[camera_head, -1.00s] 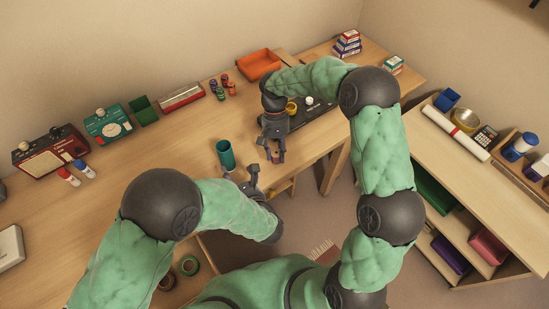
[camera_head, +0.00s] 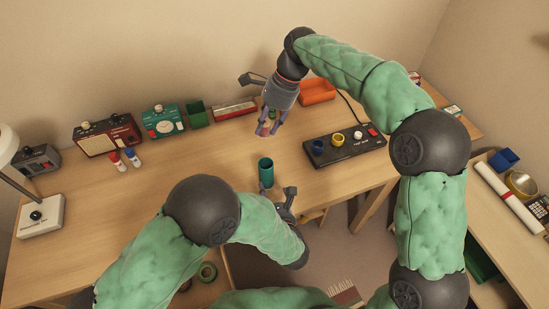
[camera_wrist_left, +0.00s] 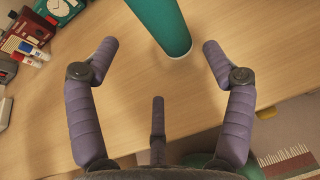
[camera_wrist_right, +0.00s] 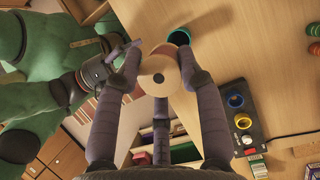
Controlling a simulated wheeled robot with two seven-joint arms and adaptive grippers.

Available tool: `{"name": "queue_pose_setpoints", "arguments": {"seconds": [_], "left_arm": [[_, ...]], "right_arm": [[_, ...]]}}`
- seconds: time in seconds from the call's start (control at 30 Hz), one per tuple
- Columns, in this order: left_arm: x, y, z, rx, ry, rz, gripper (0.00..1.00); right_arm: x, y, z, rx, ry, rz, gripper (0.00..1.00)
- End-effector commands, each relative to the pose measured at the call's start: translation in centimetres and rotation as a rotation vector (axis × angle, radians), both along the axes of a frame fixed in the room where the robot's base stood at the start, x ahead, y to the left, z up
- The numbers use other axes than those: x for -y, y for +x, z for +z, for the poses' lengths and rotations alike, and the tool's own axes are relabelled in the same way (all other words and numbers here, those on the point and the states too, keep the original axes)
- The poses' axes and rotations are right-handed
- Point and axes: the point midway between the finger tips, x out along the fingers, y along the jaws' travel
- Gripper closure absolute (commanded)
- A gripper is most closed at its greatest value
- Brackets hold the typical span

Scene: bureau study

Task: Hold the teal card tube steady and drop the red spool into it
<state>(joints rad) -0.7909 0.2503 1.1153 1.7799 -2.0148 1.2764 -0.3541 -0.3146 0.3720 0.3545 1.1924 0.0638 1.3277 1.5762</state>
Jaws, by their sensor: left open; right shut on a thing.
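The teal card tube (camera_head: 266,174) stands upright on the desk near its front edge, its open top facing up. My left gripper (camera_head: 281,194) is open beside the tube, on its front right. In the left wrist view the tube (camera_wrist_left: 160,22) shows ahead of the two spread fingertips (camera_wrist_left: 159,48), apart from them. My right gripper (camera_head: 272,124) is shut on the red spool (camera_head: 263,129), which shows above the tube in the head view. In the right wrist view the spool (camera_wrist_right: 157,72) has a pale, holed end face and partly overlaps the tube's dark rim (camera_wrist_right: 180,36).
A black panel (camera_head: 345,146) with coloured cups lies right of the tube. Radios (camera_head: 107,135), a green box (camera_head: 196,114) and an orange tray (camera_head: 318,91) line the back. The desk left of the tube is clear.

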Motion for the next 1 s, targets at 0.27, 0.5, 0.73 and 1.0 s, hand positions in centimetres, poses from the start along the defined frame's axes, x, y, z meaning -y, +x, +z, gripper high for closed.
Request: {"name": "queue_pose_setpoints", "arguments": {"seconds": [0.27,0.5,0.73,1.0], "left_arm": [[-0.9,3.5,-1.6,-0.002,-0.001,0.007,0.18],[-1.7,7.1,-3.1,-0.002,0.0,0.005,0.18],[-2.2,9.6,-4.1,-0.002,-0.001,0.002,0.18],[-2.3,10.4,-4.4,0.0,-0.001,0.001,0.18]], "right_arm": [[0.0,0.0,0.0,0.0,0.0,0.001,0.85],[0.0,0.0,0.0,0.001,0.0,0.002,0.85],[0.0,0.0,0.0,0.001,0.0,0.002,0.85],[0.0,0.0,0.0,0.001,0.0,0.002,0.85]]}}
